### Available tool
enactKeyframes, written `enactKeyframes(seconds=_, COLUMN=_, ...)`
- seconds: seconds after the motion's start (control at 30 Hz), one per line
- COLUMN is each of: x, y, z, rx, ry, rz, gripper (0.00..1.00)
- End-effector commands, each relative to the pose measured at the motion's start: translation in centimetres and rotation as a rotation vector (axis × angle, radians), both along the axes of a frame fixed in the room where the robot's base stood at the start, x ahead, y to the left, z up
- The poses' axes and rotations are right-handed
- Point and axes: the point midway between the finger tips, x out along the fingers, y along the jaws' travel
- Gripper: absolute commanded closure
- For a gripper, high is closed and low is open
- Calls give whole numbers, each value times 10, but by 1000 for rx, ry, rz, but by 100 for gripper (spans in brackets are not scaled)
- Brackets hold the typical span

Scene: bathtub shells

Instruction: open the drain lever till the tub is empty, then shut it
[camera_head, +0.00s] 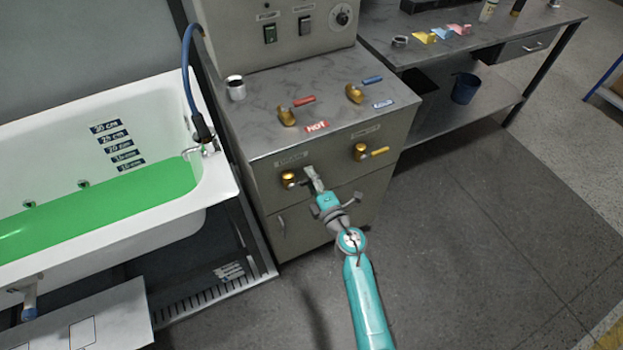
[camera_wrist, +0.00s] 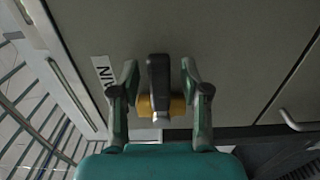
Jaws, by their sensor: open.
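The drain valve (camera_head: 289,178) is a brass fitting on the front of the grey cabinet, at the left. In the wrist view its dark lever handle (camera_wrist: 158,80) stands in front of the brass body (camera_wrist: 145,106), beside a partly hidden label. My gripper (camera_head: 310,178) is at the valve, and in the wrist view my gripper (camera_wrist: 158,75) is open, one finger on each side of the handle with gaps showing. The white tub (camera_head: 218,185) holds green liquid (camera_head: 110,215), its surface just below the lowest visible depth mark.
A second brass valve with a yellow handle (camera_head: 375,152) is right of the drain valve. Red (camera_head: 304,101) and blue (camera_head: 372,80) handled taps and a metal cup (camera_head: 236,88) are on the cabinet top. A workbench (camera_head: 480,50) stands at right. Floor right of my arm is clear.

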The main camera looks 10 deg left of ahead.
Motion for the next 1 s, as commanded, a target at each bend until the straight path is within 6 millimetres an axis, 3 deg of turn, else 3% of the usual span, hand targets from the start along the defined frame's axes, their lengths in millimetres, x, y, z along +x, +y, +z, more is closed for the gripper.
enactKeyframes(seconds=0.07, x=0, y=0, z=0, rx=0, ry=0, rz=0, gripper=57)
enactKeyframes(seconds=0.23, x=0, y=0, z=0, rx=0, ry=0, rz=0, gripper=99)
enactKeyframes(seconds=0.67, x=0, y=0, z=-2, rx=18, ry=14, rz=0, gripper=100)
enactKeyframes(seconds=1.0, x=-1, y=1, z=-14, rx=179, ry=124, rz=0, gripper=100)
